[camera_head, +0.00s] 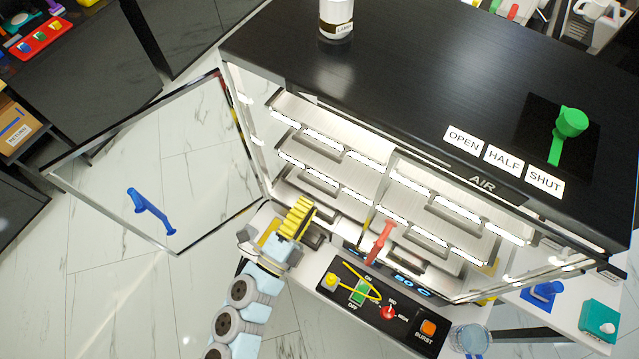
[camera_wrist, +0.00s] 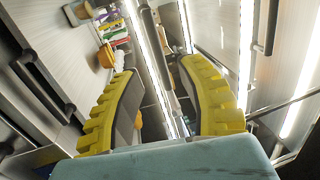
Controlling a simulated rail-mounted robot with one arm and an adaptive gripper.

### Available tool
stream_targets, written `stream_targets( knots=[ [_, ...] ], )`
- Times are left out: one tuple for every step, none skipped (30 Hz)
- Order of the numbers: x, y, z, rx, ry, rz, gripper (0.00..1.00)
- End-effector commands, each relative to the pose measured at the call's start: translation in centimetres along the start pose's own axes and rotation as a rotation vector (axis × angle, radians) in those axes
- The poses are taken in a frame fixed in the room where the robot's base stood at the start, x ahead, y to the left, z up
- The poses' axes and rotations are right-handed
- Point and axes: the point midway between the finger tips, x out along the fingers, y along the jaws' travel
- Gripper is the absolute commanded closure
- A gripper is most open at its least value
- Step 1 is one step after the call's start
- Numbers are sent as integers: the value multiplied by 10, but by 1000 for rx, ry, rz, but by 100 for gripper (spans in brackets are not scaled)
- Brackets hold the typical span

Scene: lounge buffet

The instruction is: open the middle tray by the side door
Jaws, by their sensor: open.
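The glass side door (camera_head: 110,140) with its blue handle (camera_head: 152,212) stands swung out at the cabinet's left. Beside it, the cabinet's left column holds metal trays at several levels, each with a bar handle. The middle tray (camera_head: 345,166) lies between an upper and a lower one and looks pushed in. My gripper (camera_head: 301,212), with yellow ribbed fingers, is in front of the lower left of this column. Whether a finger touches a tray cannot be told.
A red handle (camera_head: 380,241) stands upright at the cabinet's front, above the control panel (camera_head: 375,305) with knobs and buttons. A green lever (camera_head: 568,130) and a jar (camera_head: 336,18) are on the black top. Clear floor shows beyond the door.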

Motion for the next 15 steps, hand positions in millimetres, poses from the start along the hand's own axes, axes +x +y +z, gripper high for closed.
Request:
stream_targets(
  knots=[
    [7, -1, -1, 0, 4, -1, 61],
    [10, -1, -1, 0, 5, -1, 61],
    [15, -1, -1, 0, 5, -2, 61],
    [19, -1, -1, 0, 5, -2, 61],
    [22, -1, -1, 0, 5, -2, 61],
    [27, -1, -1, 0, 3, -1, 61],
    [30, -1, 0, 1, 2, -1, 61],
    [33, -1, 0, 1, 2, -1, 61],
    [37, -1, 0, 1, 1, -1, 61],
    [39, -1, 0, 2, 1, -1, 61],
    [41, -1, 0, 2, 2, -2, 61],
    [44, -1, 0, 2, 3, -2, 61],
    [46, -1, 0, 2, 2, -2, 61],
    [47, -1, 0, 2, 2, -2, 61],
    [49, -1, 0, 2, 2, -2, 61]
  ],
)
